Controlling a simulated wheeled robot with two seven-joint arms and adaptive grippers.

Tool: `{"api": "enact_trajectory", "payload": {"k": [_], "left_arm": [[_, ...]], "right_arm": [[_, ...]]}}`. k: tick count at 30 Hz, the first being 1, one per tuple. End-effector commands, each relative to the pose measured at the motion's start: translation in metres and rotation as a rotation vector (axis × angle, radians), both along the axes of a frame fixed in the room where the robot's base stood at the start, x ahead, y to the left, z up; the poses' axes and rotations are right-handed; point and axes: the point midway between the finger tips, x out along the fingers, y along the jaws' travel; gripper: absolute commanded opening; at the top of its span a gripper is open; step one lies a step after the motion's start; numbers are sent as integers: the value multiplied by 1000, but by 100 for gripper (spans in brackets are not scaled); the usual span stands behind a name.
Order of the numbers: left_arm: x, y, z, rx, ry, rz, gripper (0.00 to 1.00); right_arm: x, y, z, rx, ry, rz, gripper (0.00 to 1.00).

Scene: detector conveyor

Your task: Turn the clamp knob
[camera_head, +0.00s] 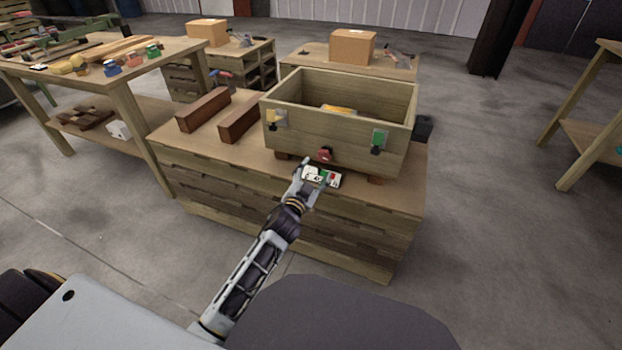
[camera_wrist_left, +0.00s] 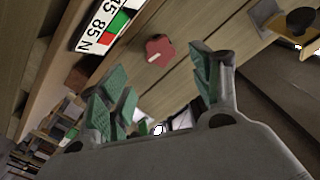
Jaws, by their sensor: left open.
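The red clamp knob (camera_head: 325,154) sits low on the front of the wooden box (camera_head: 340,138), near its middle. In the left wrist view the knob (camera_wrist_left: 159,50) is a red lobed shape with a pale mark, beyond the fingertips and between them. My left gripper (camera_head: 306,168) is just in front of the box, below and left of the knob, apart from it. In the wrist view its green-padded fingers (camera_wrist_left: 160,88) are spread with nothing between them. My right gripper does not show.
A card with numbers and coloured bands (camera_head: 322,177) lies below the knob and also shows in the wrist view (camera_wrist_left: 108,22). A green part (camera_head: 379,138) and a yellow part (camera_head: 274,119) are on the box front. Wooden blocks (camera_head: 203,109) lie left of the box.

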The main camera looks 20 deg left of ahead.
Motion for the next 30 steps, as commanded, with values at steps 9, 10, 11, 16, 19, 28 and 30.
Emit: {"api": "enact_trajectory", "payload": {"k": [9,10,11,16,19,28,30], "left_arm": [[-20,1,0,-1,0,0,64],[-20,1,0,-1,0,0,64],[-21,1,0,-1,0,0,64],[-23,1,0,-1,0,0,64],[-23,1,0,-1,0,0,64],[-22,1,0,-1,0,0,64],[-22,1,0,-1,0,0,64]], "right_arm": [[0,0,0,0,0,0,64],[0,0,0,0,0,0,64],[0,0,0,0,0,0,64],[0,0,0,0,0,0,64],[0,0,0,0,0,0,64],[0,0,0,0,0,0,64],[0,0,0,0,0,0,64]]}}
